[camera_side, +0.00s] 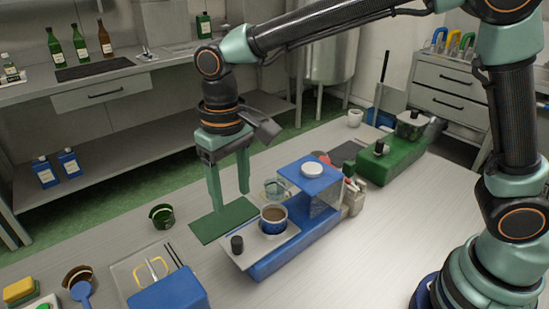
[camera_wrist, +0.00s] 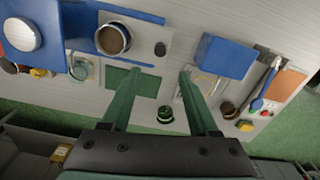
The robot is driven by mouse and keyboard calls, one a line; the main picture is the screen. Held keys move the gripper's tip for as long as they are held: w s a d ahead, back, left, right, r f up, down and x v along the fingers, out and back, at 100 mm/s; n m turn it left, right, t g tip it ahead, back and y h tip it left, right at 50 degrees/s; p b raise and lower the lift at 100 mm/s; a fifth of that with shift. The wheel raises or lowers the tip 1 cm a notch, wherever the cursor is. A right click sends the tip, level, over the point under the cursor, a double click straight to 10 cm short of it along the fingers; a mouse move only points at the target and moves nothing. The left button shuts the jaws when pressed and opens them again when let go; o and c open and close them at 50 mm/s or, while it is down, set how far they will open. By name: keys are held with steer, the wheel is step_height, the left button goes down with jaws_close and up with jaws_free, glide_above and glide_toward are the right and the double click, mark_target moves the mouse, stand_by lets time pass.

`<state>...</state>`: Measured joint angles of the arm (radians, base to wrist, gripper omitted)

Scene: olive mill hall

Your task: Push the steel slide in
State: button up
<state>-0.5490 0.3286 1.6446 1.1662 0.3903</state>
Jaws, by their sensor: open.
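The steel slide (camera_side: 250,257) sticks out of the front of a blue device (camera_side: 325,190) with a clear-sided housing. A blue cup (camera_side: 273,219) with brown contents and a black knob (camera_side: 237,245) stand on the slide, the knob near its outer end. In the wrist view the slide (camera_wrist: 142,50) shows at the top, with the cup (camera_wrist: 114,39) and knob (camera_wrist: 160,48). My gripper (camera_side: 230,198) is open, pointing down over a green mat (camera_side: 215,229), beside the slide and apart from it. Its two fingers (camera_wrist: 158,72) are spread with nothing between them.
A glass jar (camera_side: 277,188) stands close to the device's near-mat side. A green container (camera_side: 161,216) is left of the mat. A tray with a blue box (camera_side: 168,291) lies at front left. A green machine (camera_side: 391,160) stands behind the device. The right tabletop is clear.

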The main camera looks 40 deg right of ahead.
steer(key=s+d+r+m+t, duration=0.1)
steer(key=s+d+r+t, duration=0.15)
steer(key=d, duration=0.45)
steer(key=s+d+r+t, duration=0.1)
steer(key=s+d+r, duration=0.15)
steer(key=d, duration=0.55)
steer(key=s+d+r+m+t, duration=0.1)
steer(key=s+d+t, duration=0.15)
steer(key=d, duration=0.45)
steer(key=m+g, duration=0.2)
steer(key=g, duration=0.4)
glide_above(237, 239)
step_height(237, 239, down, 6)
step_height(237, 239, down, 12)
jaws_close()
